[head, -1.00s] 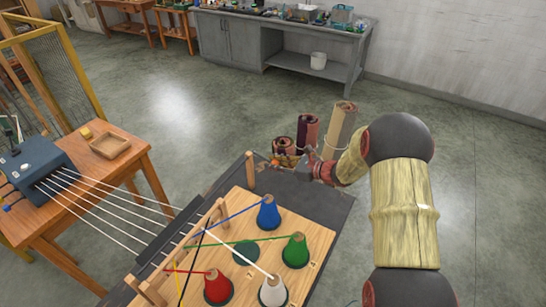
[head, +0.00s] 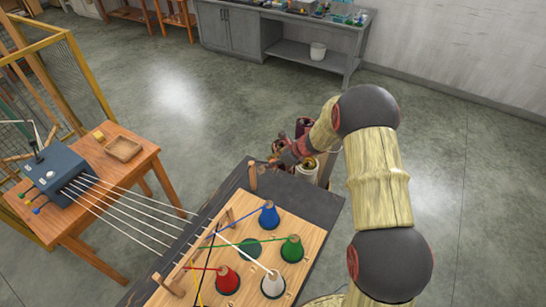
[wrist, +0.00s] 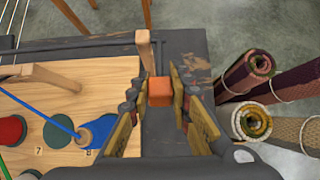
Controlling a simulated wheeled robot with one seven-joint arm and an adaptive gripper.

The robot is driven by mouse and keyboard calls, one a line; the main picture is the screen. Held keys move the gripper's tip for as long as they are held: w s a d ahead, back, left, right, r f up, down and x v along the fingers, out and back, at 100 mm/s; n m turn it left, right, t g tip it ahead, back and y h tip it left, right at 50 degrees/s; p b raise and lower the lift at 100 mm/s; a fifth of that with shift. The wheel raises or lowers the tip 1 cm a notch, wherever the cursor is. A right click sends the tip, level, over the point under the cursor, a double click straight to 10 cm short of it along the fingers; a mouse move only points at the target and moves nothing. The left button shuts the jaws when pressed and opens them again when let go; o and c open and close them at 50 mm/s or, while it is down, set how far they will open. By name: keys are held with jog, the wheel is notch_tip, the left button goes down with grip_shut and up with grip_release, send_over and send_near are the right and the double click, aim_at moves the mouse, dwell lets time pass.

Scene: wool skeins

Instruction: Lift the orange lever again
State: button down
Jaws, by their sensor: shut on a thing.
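The orange lever (wrist: 159,91) shows in the wrist view as an orange block between my fingertips, close to an upright wooden post (wrist: 145,52) at the dark table's edge. My gripper (wrist: 158,97) is shut on it, with one finger on each side. In the head view my gripper (head: 273,161) is at the table's far corner, just right of the same post (head: 252,175). The lever is too small and covered to make out in the head view. How far it is raised cannot be told.
A pegboard (head: 225,253) with red, blue, green and white cones and taut threads lies on the dark table (head: 312,205). Rolled textiles (wrist: 249,68) stand close right of my gripper. White threads run to a blue box (head: 52,170) on a wooden table.

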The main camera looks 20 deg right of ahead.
jog(key=shift+w+a+r+p, duration=0.1)
jog(key=shift+w+r+p, duration=0.05)
jog(key=shift+r+p, duration=0.55)
jog(key=shift+w+a+r+p, duration=0.2)
jog(key=shift+w+r+p, duration=0.1)
jog(key=shift+p, duration=0.6)
jog(key=c, duration=2)
grip_release()
jog(key=shift+a, duration=0.1)
jog(key=o, duration=0.4)
jog(key=shift+f, duration=0.1)
jog(key=shift+s, duration=0.1)
jog(key=v, duration=1.2)
jog(key=shift+w+a, duration=0.15)
jog(key=shift+w, duration=0.05)
